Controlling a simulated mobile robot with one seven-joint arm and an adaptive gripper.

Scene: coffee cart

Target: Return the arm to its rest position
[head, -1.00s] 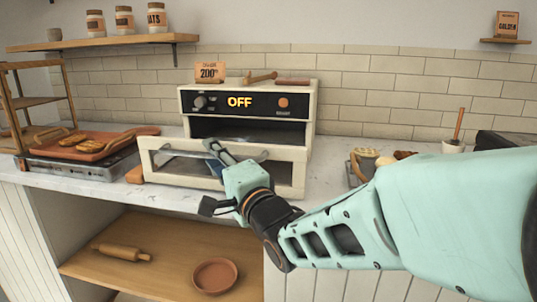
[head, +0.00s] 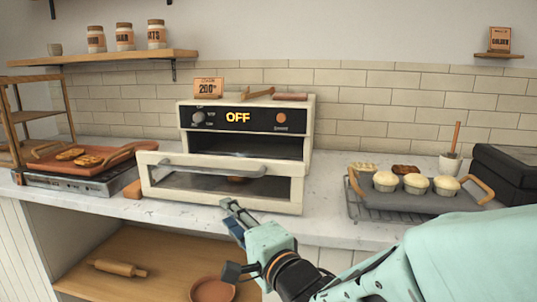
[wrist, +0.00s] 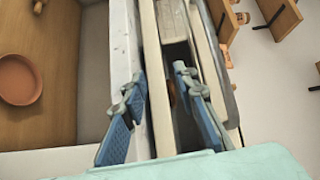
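My gripper (head: 232,212) is in front of the lower part of the oven door, below and apart from the handle (head: 212,171). In the wrist view my gripper (wrist: 157,88) has its two blue-padded fingers spread, with nothing held. The pale door edge shows beyond and between them. The cream oven (head: 310,130) stands on the counter with its display reading OFF. Its glass-fronted door (head: 150,185) is partly open, with a dark gap above it. A small brown item shows dimly behind the glass. My arm comes in from the lower right.
A grey tray (head: 372,206) with pale-topped muffins sits on a rack at right. A terracotta tray (head: 50,166) with pastries lies at left. The open shelf (head: 165,255) below holds a rolling pin (head: 117,268) and a round dish (head: 212,289).

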